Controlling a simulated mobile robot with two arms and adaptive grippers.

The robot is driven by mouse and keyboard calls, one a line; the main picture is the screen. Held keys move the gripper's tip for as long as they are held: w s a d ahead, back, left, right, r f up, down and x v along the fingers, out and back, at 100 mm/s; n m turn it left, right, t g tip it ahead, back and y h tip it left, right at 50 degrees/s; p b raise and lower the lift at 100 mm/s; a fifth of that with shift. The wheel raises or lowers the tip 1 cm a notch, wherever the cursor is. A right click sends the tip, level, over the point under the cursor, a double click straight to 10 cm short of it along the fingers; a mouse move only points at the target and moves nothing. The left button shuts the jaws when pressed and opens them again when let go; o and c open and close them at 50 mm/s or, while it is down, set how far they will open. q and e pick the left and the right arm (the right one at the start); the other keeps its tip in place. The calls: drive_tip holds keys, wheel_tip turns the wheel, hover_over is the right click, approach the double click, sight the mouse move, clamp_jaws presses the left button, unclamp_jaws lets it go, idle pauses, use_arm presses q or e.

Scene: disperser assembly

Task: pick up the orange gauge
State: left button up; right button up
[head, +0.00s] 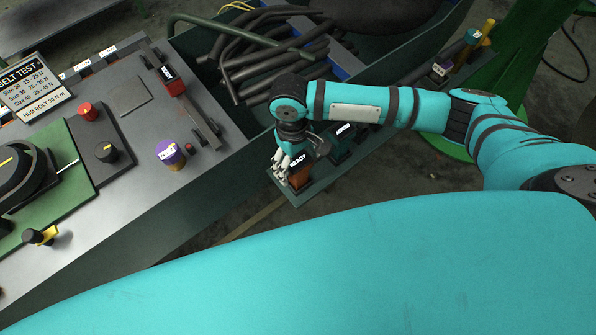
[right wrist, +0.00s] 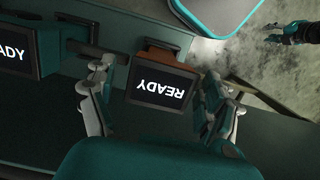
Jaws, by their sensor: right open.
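The orange gauge (head: 300,181) stands on the narrow dark green shelf in the head view, with a dark screen reading READY. In the right wrist view the gauge (right wrist: 151,58) shows its orange-brown body and its screen, with the lettering upside down. My right gripper (head: 287,168) is open above and around the gauge. In the right wrist view my right gripper (right wrist: 158,75) has fingers on both sides of the gauge, with a gap visible at the right; contact at the left is unclear. My left gripper (right wrist: 277,33) appears small at the top right of that view.
A teal gauge (right wrist: 33,52) stands beside the orange one. The green shelf (head: 316,189) also holds colored items (head: 472,37) farther along. A workbench (head: 135,180) with knobs is on the left. A bin of dark hoses (head: 265,60) lies behind.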

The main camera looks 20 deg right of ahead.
drive_tip(key=c, duration=1.6)
drive_tip(key=shift+r, duration=0.1)
clamp_jaws()
drive_tip(key=shift+r, duration=0.15)
